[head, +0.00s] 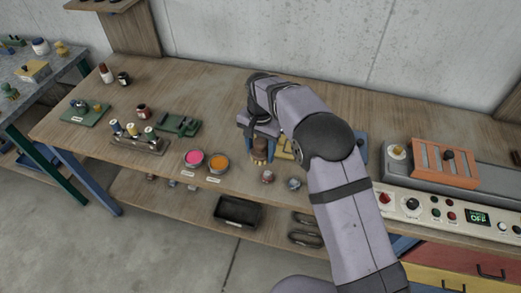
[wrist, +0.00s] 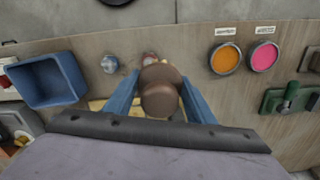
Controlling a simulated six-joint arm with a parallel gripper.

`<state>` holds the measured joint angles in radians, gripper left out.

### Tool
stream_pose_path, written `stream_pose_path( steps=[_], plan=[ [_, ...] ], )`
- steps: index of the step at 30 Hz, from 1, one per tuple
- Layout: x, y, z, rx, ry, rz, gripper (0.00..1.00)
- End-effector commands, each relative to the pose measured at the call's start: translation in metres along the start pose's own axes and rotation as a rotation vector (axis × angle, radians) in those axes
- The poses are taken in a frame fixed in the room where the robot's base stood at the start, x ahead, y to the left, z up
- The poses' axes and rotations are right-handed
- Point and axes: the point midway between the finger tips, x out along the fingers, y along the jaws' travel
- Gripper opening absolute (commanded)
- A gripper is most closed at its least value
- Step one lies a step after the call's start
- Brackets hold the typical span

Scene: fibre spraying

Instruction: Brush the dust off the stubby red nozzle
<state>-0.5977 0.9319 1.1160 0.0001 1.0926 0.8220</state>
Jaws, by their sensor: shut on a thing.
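My gripper (head: 262,133) is shut on a brown-handled brush (head: 260,148), held upright with its pale bristles down, close above the bench. In the wrist view the round brown brush handle (wrist: 160,92) sits between my two blue fingers. A small dull reddish nozzle (head: 268,176) stands near the bench's front edge, just in front of the brush. In the wrist view the nozzle (wrist: 149,58) is mostly hidden behind the handle. Whether the bristles touch it, I cannot tell. A grey nozzle (head: 294,184) stands to its right in the head view.
Pink (head: 194,159) and orange (head: 217,163) pots stand left of the nozzles. A blue bin (wrist: 50,80) is on the other side, mostly behind my arm in the head view. A control panel (head: 445,208) is at right. A spool rack (head: 138,142) is farther left.

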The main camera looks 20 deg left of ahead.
Motion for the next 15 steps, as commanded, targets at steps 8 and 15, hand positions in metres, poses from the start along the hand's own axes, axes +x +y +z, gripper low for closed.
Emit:
stream_pose_path(
  steps=[8, 15],
  plan=[
    [0.021, 0.001, 0.0, 0.0, -0.001, 0.001, 0.32],
    [0.042, 0.0, 0.0, 0.0, -0.001, 0.001, 0.32]
  ],
)
